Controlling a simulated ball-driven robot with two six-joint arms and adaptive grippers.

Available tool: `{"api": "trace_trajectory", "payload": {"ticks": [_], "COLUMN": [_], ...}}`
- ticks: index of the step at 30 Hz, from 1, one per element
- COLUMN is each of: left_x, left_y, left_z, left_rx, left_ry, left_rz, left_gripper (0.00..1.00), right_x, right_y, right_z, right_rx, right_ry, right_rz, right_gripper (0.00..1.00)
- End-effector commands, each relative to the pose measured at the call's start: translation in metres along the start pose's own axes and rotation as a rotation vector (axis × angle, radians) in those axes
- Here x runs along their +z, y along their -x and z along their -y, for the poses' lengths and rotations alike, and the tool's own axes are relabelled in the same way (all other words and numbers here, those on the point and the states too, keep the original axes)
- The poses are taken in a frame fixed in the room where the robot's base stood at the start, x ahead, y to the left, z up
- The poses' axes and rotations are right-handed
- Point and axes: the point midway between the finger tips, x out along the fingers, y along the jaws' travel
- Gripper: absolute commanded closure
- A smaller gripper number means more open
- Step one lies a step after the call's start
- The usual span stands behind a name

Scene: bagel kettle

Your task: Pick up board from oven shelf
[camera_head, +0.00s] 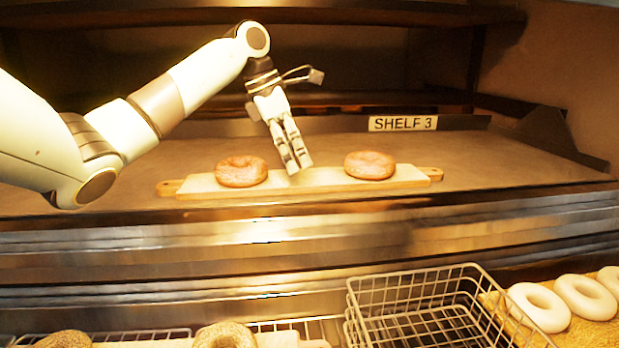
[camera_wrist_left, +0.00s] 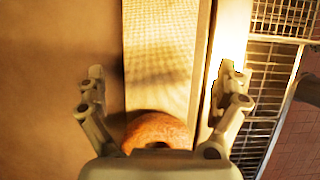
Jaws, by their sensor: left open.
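The wooden board (camera_head: 320,180) lies flat on the oven shelf (camera_head: 500,165), with a handle at each end. Two browned bagels sit on it, a left bagel (camera_head: 241,171) and a right bagel (camera_head: 369,165). My left gripper (camera_head: 297,170) points down over the middle of the board, between the bagels. In the left wrist view the open gripper (camera_wrist_left: 162,90) has one finger on each side of the board (camera_wrist_left: 160,60). A bagel (camera_wrist_left: 157,131) is partly hidden by the gripper's body there. I cannot tell whether the fingers touch the board. My right gripper is out of view.
A "SHELF 3" sign (camera_head: 403,123) stands behind the board. The metal oven front edge (camera_head: 200,245) runs below the shelf. An empty wire basket (camera_head: 420,300), seeded bagels (camera_head: 224,336) and pale bagels (camera_head: 540,306) are in front. Shelf surface is free on the right.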

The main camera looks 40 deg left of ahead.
Motion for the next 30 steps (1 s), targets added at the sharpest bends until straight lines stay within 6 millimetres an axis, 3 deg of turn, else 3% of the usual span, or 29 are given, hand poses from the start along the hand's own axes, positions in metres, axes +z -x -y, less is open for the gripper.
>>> {"api": "trace_trajectory", "payload": {"ticks": [9, 18, 30], "left_x": [0.004, 0.003, 0.003], "left_y": [-0.044, -0.050, -0.049], "left_z": [-0.002, -0.002, -0.002], "left_rx": [-0.003, 0.000, 0.000], "left_ry": [0.002, 0.000, 0.000], "left_rz": [0.000, 0.000, 0.000], "left_gripper": [0.00, 0.01, 0.54], "right_x": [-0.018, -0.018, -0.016], "right_y": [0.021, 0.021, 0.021], "right_z": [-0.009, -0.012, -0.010], "right_rx": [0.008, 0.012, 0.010], "right_ry": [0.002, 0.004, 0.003], "right_rz": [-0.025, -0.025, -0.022], "right_gripper": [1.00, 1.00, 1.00]}}
